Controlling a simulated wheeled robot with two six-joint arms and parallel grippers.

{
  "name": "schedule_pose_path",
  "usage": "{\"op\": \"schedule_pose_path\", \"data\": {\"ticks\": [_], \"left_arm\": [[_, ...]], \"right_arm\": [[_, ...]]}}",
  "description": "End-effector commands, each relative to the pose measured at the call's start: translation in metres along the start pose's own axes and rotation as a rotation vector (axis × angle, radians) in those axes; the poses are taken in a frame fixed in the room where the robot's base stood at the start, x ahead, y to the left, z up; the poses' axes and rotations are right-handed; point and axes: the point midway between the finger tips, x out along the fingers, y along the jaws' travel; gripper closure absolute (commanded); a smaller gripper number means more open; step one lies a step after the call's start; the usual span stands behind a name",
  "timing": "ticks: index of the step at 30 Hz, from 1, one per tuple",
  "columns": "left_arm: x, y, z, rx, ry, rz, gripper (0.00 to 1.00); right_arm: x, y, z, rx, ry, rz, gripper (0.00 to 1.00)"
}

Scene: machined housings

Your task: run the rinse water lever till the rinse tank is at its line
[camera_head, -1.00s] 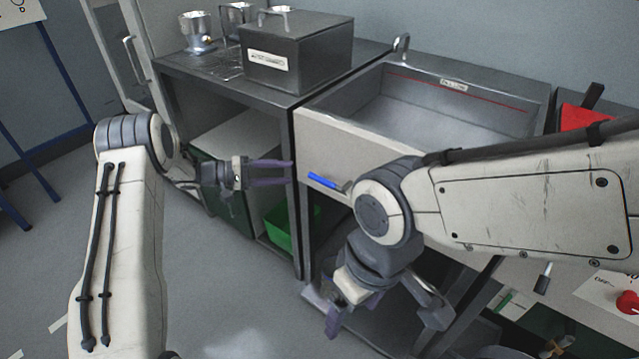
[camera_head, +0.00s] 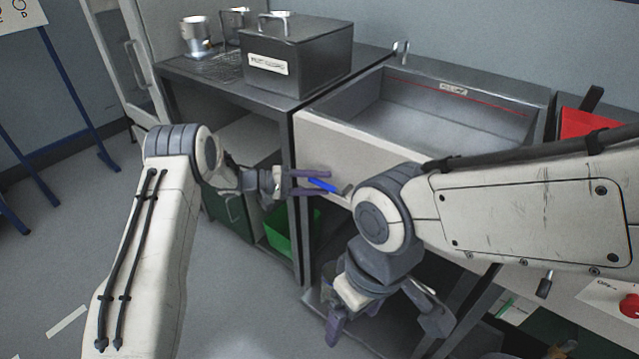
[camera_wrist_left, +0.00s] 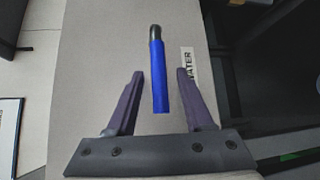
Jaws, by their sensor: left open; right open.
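The blue rinse water lever (camera_head: 322,185) sticks out from the pale front panel of the rinse tank (camera_head: 318,137). It also shows in the left wrist view (camera_wrist_left: 158,75), lying between the fingers' lines, beside a label partly reading "WATER". My left gripper (camera_head: 328,182) is open, its fingers either side of the lever's near end with gaps on both sides; the wrist view shows it too (camera_wrist_left: 160,88). The tank is a grey basin with a red line along its inside back wall; I cannot make out a water level. My right gripper (camera_head: 385,330) is open and empty, low in front of the tank.
A dark lidded box (camera_head: 297,60) and metal cups (camera_head: 195,35) stand on the bench left of the tank. A green bin (camera_head: 290,235) sits below. A red object (camera_head: 585,122) and a red knob (camera_head: 631,305) are at the right. My right forearm covers the panel's right part.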

Motion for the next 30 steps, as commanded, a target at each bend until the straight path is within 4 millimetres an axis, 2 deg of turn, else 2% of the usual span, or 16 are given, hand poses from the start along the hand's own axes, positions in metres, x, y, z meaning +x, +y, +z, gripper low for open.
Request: {"op": "schedule_pose_path", "data": {"ticks": [4,8,9,30], "left_arm": [[-0.0001,0.0,-0.0001,0.0,0.0,0.0,0.48],[-0.0003,0.0,-0.0001,0.0,0.0,0.0,0.98],[-0.0004,0.0,-0.0001,0.0,0.0,0.0,1.0],[-0.0012,-0.0006,-0.0001,0.0,0.001,-0.001,1.0]], "right_arm": [[-0.0001,0.0,0.0,0.0,0.0,0.0,0.19],[-0.0001,0.0,0.0,0.0,0.0,0.0,0.19],[0.0,0.0,0.0,0.0,0.0,0.0,0.19],[0.0,0.0,0.0,0.0,0.0,0.0,0.19]]}}
